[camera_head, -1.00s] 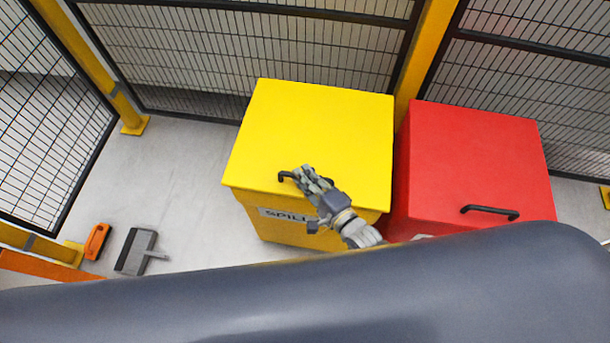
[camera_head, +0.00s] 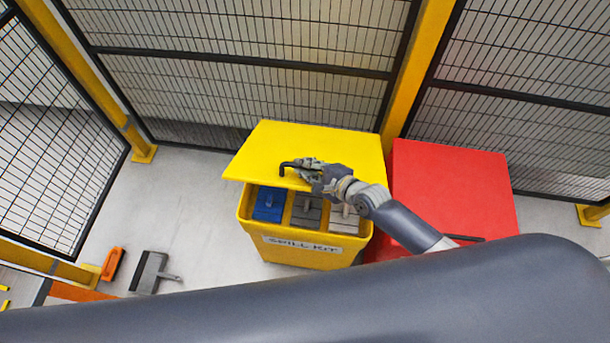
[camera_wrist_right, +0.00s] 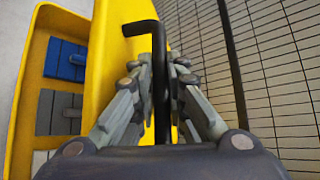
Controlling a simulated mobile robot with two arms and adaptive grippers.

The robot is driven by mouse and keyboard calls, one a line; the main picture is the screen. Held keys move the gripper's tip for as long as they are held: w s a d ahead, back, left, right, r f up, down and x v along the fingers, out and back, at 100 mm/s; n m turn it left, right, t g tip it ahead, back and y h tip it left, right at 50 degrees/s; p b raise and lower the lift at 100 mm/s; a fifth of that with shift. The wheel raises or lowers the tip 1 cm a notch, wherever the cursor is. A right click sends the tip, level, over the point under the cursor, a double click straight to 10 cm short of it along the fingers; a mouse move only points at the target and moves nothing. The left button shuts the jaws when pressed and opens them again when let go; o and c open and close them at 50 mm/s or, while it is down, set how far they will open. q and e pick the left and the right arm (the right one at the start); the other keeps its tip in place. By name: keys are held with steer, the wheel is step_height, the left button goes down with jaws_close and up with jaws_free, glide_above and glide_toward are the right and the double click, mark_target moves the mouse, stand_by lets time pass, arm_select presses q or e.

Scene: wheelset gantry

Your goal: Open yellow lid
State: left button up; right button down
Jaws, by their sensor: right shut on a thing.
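The yellow lid (camera_head: 315,147) of the spill kit box (camera_head: 290,252) is partly raised, and its front edge stands clear of the box rim. My right gripper (camera_head: 292,166) is shut on the lid's black handle (camera_head: 287,164) near the front edge. In the right wrist view my right gripper (camera_wrist_right: 160,75) has its fingers on both sides of the black handle (camera_wrist_right: 145,27), with the yellow lid (camera_wrist_right: 118,50) beside it. Inside the box are a blue block (camera_head: 268,205) and grey blocks (camera_head: 306,212). My left gripper is not in view.
A closed red box (camera_head: 450,190) stands right beside the yellow one. Mesh fence panels (camera_head: 240,100) and yellow posts (camera_head: 410,70) stand close behind. An orange tool (camera_head: 113,264) and a grey brush-like tool (camera_head: 148,272) lie on the floor at left.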

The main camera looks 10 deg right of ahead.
steer(key=shift+w+d+r+p, duration=0.25)
steer(key=shift+w+r+p, duration=0.1)
steer(key=shift+w+r, duration=0.5)
steer(key=shift+w+d+r+p, duration=0.3)
steer(key=shift+w+r, duration=0.35)
steer(key=shift+r, duration=0.4)
